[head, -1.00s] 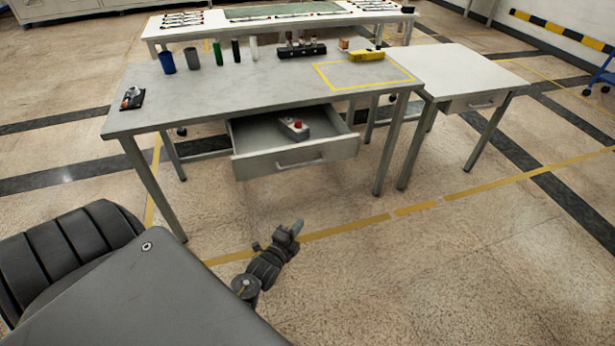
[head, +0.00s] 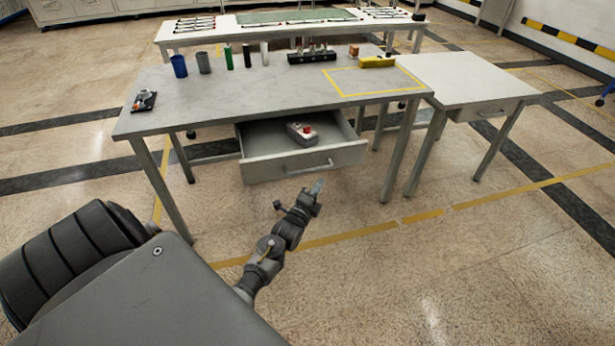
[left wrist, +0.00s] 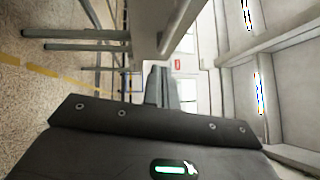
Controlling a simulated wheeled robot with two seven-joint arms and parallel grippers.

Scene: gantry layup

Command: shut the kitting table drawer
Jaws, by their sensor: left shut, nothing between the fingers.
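The kitting table (head: 240,91) stands ahead with its drawer (head: 262,172) pulled open below the top. A grey box with a red button (head: 301,131) lies inside the drawer. The drawer's bar handle (head: 309,168) is on its front panel and also shows close up in the left wrist view (left wrist: 181,27). My left gripper (head: 318,187) is shut and empty, just in front of the drawer front and slightly below the handle in the head view. Its closed fingers also show in the left wrist view (left wrist: 161,85). I cannot tell whether they touch the drawer. My right gripper is not in view.
On the tabletop are a blue cup (head: 179,66), a grey cup (head: 204,63), several cylinders, a black rack (head: 311,57) and a yellow block (head: 376,62). A side table (head: 465,80) stands at the right. The floor in front is clear.

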